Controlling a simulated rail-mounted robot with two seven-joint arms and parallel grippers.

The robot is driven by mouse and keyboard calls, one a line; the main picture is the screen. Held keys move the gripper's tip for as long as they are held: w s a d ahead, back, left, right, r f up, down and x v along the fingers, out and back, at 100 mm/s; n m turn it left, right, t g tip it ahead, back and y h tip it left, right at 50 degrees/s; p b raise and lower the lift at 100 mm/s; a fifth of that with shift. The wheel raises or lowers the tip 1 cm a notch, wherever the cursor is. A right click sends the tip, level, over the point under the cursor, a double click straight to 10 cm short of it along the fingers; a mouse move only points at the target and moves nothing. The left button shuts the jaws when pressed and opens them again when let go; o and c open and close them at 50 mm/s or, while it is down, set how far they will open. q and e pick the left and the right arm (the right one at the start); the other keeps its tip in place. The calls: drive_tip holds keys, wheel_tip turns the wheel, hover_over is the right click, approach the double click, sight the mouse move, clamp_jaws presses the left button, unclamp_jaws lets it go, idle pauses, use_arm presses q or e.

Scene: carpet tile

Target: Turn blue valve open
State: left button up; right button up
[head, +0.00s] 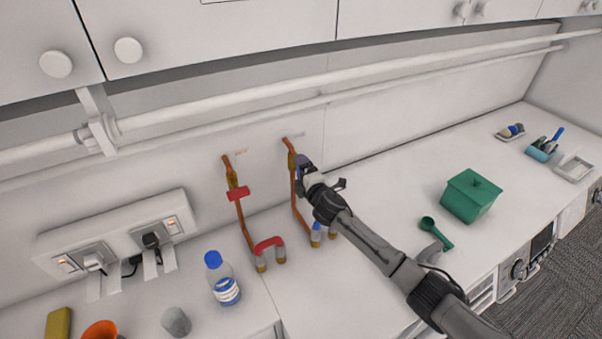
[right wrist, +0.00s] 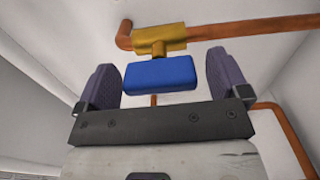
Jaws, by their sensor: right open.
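The blue valve handle (right wrist: 161,75) shows in the right wrist view as a blue block on a brass valve body (right wrist: 160,40) fixed to a copper pipe. My right gripper (right wrist: 165,78) is open, with one purple-grey finger on each side of the blue handle and a gap on both sides. In the head view my right gripper (head: 303,168) is at the right-hand copper pipe (head: 294,200) on the wall and hides the blue handle. My left gripper is not in view.
A red-handled valve (head: 238,193) is on the pipe to the left, above a red-topped tap (head: 268,244). A water bottle (head: 224,280) stands at lower left. A green box (head: 470,196) and a green scoop (head: 436,233) are on the counter at right.

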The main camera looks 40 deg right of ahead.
drive_tip(key=shift+s, duration=0.1)
drive_tip(key=shift+s, duration=0.3)
drive_tip(key=s+a+b, duration=0.2)
drive_tip(key=s, duration=1)
drive_tip(key=shift+s+a, duration=0.3)
drive_tip(key=shift+s, duration=0.1)
